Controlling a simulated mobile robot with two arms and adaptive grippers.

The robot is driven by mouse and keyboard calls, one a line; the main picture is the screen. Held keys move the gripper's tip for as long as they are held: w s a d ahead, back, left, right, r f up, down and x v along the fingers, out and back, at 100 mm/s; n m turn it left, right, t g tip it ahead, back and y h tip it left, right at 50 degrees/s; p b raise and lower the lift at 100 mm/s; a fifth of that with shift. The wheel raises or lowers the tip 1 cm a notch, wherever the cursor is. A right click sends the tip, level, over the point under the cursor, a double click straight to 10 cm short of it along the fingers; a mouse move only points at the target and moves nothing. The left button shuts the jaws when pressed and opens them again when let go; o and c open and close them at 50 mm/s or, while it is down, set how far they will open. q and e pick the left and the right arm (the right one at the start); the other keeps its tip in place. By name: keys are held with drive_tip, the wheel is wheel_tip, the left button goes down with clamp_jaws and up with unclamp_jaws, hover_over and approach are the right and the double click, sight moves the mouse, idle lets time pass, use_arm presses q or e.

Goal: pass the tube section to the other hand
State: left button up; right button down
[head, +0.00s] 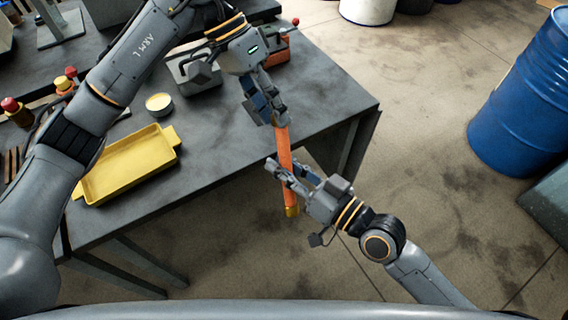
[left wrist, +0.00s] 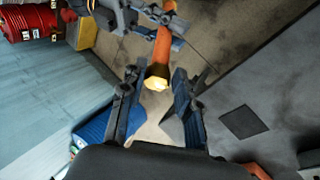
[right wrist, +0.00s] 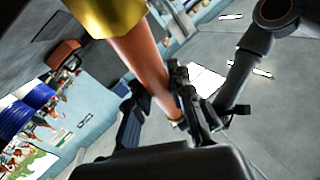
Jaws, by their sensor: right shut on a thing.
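The orange tube section (head: 285,150) with a yellow end hangs nearly upright off the table's front right edge. My right gripper (head: 283,172) is shut on it below the middle; the tube also runs between its fingers in the right wrist view (right wrist: 142,65). My left gripper (head: 273,117) is above, at the tube's top end. In the left wrist view its fingers (left wrist: 156,72) stand apart, with the tube's near yellowish end (left wrist: 157,83) between them and a gap on both sides. Contact with the left fingers does not show.
The dark table (head: 225,150) carries a yellow tray (head: 130,165), a small round tin (head: 159,103), a grey block-like item (head: 196,75) and an orange-red box (head: 276,52). A blue barrel (head: 525,95) stands on the floor at right.

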use_arm(q)
drive_tip(key=shift+o, duration=1)
